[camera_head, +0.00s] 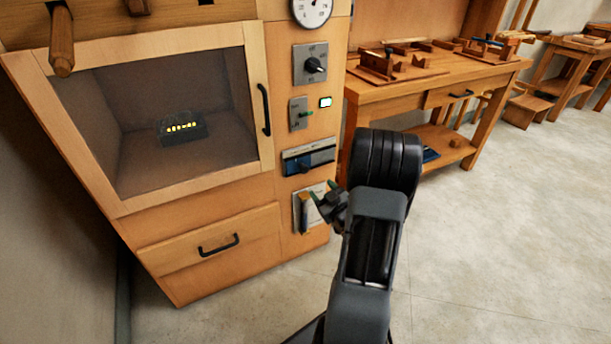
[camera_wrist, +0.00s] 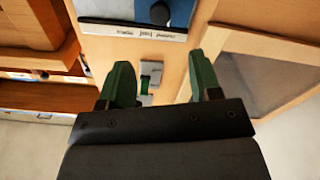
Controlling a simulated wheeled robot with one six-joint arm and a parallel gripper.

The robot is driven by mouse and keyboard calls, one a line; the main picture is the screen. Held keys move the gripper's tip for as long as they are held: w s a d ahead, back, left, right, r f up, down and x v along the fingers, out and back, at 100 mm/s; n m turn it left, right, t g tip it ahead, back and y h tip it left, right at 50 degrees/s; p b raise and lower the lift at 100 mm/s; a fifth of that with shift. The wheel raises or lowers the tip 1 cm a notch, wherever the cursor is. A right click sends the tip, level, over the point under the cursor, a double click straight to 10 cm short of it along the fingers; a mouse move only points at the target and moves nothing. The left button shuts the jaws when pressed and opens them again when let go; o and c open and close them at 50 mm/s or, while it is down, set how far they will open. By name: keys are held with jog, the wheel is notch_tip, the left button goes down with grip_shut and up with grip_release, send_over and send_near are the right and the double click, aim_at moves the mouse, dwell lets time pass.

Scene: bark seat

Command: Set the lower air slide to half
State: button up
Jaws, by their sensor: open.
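The controls stand in a column on the wooden cabinet's right-hand front post. The lowest is a pale plate (camera_head: 299,222) with an upright orange-brown handle (camera_head: 304,214); part of it is behind my gripper. Above it is a blue panel (camera_head: 323,157) with a dark knob (camera_head: 305,167). I cannot read which is the lower air slide. My gripper (camera_head: 324,196) is open and empty, its green fingers in front of the lowest plate in the head view.
Higher on the post are a round gauge (camera_head: 312,10), a rotary knob (camera_head: 314,65), and a small switch plate (camera_head: 298,114) beside a lit display (camera_head: 326,102). A glazed door (camera_head: 180,115) and drawer (camera_head: 210,240) lie left. A workbench (camera_head: 430,90) stands right; open floor lies before it.

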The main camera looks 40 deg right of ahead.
aim_at(305, 170)
jog(key=w, duration=0.4)
jog(key=w+d+b, duration=0.1)
jog(key=w, duration=0.2)
jog(key=w+b, duration=0.1)
jog(key=w, duration=0.3)
jog(key=shift+w+d, duration=0.25)
jog(key=shift+w, duration=0.05)
jog(key=shift+c, duration=0.3)
grip_shut()
